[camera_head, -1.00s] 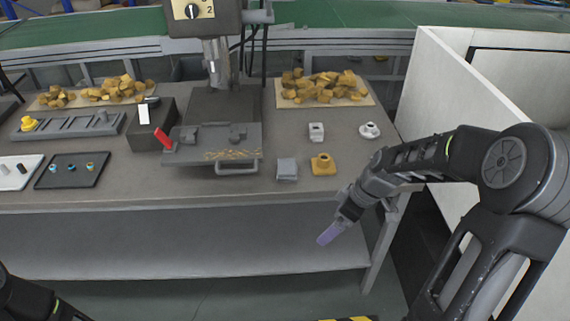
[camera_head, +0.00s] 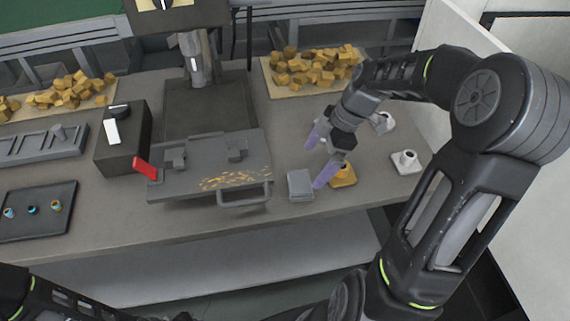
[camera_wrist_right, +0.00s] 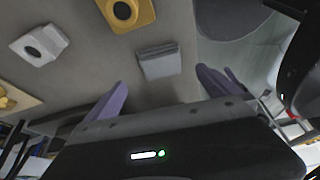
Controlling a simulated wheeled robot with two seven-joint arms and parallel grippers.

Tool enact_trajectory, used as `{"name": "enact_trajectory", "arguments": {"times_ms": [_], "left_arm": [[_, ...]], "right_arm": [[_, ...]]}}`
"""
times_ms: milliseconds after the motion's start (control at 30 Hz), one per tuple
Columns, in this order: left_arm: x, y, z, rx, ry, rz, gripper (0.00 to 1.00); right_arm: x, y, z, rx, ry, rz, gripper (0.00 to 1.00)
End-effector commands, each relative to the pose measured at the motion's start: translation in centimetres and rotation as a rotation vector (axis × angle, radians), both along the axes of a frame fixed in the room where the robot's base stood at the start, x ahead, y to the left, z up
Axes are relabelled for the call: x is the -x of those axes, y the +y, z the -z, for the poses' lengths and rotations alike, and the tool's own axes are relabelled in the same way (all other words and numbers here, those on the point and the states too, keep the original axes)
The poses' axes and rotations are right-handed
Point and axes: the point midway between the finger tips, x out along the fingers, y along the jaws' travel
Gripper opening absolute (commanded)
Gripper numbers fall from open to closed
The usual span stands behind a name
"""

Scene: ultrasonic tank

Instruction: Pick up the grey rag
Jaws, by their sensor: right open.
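The grey rag (camera_head: 300,184) is a small folded square lying on the workbench, just right of the metal plate's handle. It also shows in the right wrist view (camera_wrist_right: 160,62), beyond and between my fingertips. My right gripper (camera_head: 318,160) is open and empty above the bench, with its purple fingers close to the rag's right and upper side. The right wrist view shows both fingers (camera_wrist_right: 160,90) spread apart, not touching the rag. My left arm shows at the bottom left in the head view, but its gripper fingers are not visible.
A yellow block with a hole (camera_head: 343,174) sits right beside the rag. White fittings (camera_head: 406,161) stand farther right. Yellow blocks (camera_head: 315,68) lie behind.

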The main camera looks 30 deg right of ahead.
Motion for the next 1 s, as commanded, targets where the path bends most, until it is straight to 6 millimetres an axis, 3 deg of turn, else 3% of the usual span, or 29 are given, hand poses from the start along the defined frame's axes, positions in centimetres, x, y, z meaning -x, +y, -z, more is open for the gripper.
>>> {"name": "enact_trajectory", "arguments": {"times_ms": [367,667,1000], "left_arm": [[0.1,0.0,0.0,0.0,0.002,0.001,0.34],[0.1,0.0,-0.4,-0.001,0.003,0.0,0.34],[0.1,0.0,-0.5,-0.001,0.003,0.0,0.34]], "right_arm": [[0.0,0.0,0.1,0.0,0.0,0.001,1.0],[-0.3,0.9,2.3,-0.001,0.002,0.001,1.0],[-0.3,1.0,2.6,-0.001,0.002,0.001,1.0]]}}
